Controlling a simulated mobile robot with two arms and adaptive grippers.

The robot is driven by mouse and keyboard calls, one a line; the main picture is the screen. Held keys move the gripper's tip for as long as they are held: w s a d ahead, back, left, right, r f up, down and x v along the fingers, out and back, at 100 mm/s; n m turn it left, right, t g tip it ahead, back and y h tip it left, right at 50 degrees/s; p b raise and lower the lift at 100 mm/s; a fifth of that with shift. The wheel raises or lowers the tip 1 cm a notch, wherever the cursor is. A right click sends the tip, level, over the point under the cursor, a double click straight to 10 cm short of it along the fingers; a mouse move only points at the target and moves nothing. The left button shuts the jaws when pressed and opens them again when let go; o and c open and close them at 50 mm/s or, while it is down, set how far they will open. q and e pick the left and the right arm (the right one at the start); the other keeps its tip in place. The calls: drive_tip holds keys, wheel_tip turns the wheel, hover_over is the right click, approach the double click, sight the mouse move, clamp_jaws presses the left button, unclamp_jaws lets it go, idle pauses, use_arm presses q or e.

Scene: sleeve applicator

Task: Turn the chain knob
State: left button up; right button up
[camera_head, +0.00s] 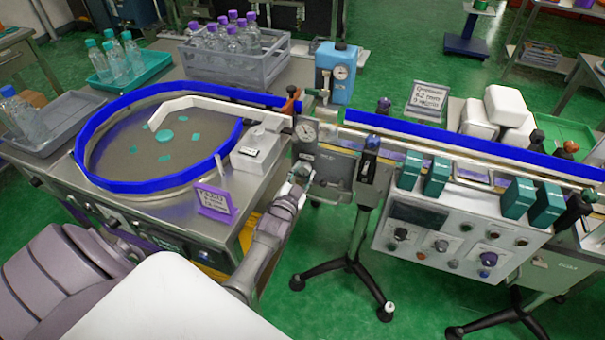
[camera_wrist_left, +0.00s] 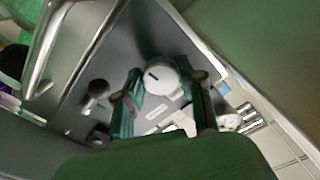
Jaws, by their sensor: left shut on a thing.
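A round pale knob with a dark pointer mark (camera_wrist_left: 163,75) sits on a grey panel in the left wrist view. I take it to be the chain knob. My left gripper (camera_wrist_left: 166,84) has its two green fingers on either side of this knob and is shut on it. In the head view my left gripper (camera_head: 302,172) reaches up to the right end of the round table machine, below the dial gauge. The knob cannot be made out there, behind the gripper. My right gripper is in neither view.
The round table (camera_head: 125,150) with a blue rim stands left of the gripper. A purple sign (camera_head: 214,200) stands on its front edge. A conveyor with a blue rail (camera_head: 450,143) runs right, above a control panel (camera_head: 440,238). A dark knob (camera_wrist_left: 97,90) is nearby.

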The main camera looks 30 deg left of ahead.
use_arm(q)
drive_tip(key=shift+f+m, duration=0.15)
drive_tip(key=shift+m, duration=0.25)
drive_tip(key=o, duration=1.1)
drive_tip(key=shift+o, duration=0.2)
drive_tip(key=shift+s, duration=0.1)
drive_tip(key=v, duration=1.2)
